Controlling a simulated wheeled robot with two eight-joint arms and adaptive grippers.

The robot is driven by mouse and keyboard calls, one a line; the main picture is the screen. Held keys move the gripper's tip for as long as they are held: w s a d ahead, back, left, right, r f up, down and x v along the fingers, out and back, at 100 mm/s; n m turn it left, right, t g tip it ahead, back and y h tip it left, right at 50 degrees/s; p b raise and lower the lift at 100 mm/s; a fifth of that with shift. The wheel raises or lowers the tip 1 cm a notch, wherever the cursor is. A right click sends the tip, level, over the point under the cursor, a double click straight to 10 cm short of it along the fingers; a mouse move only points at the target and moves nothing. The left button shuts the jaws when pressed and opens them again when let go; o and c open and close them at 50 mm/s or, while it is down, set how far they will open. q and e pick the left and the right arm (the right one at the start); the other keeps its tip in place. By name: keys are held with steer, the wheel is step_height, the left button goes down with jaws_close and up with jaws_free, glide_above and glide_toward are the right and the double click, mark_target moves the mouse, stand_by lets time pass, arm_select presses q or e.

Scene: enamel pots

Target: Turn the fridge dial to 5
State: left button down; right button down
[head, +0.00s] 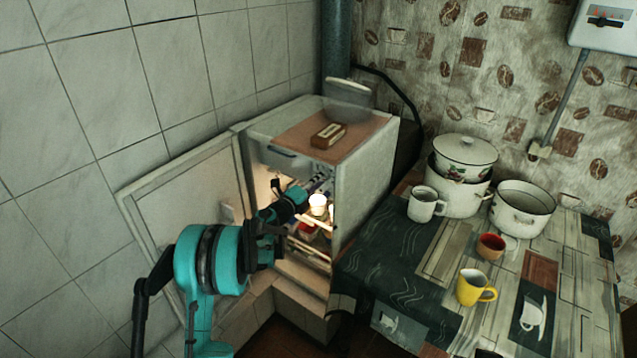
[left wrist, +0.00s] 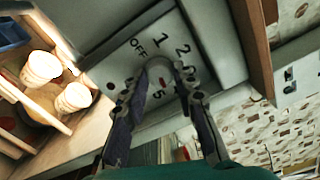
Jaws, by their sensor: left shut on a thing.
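The fridge (head: 352,200) stands with its door (head: 185,195) open to the left. In the left wrist view the round pale fridge dial (left wrist: 160,66) sits on a light panel marked OFF, 1, 2 and 5. A small red mark shows on the side of the dial towards the 5; the other numbers are partly hidden by my fingers. My left gripper (left wrist: 164,80) is shut on the dial, one finger on each side. In the head view my left arm reaches into the upper fridge, and the dial is hidden there. My right gripper is not in view.
Inside the fridge, white cups (left wrist: 40,68) and other items stand close to my left gripper. A small box (head: 328,136) lies on the fridge top. A table to the right holds pots (head: 523,212), a white mug (head: 424,206) and a yellow mug (head: 470,288).

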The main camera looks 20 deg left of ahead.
arm_select(q)
steer(key=m, duration=0.4)
steer(key=shift+m, duration=0.4)
stand_by(0.4)
steer(key=c, duration=1.2)
jaws_free()
steer(key=v, duration=1.2)
steer(key=shift+r, duration=0.1)
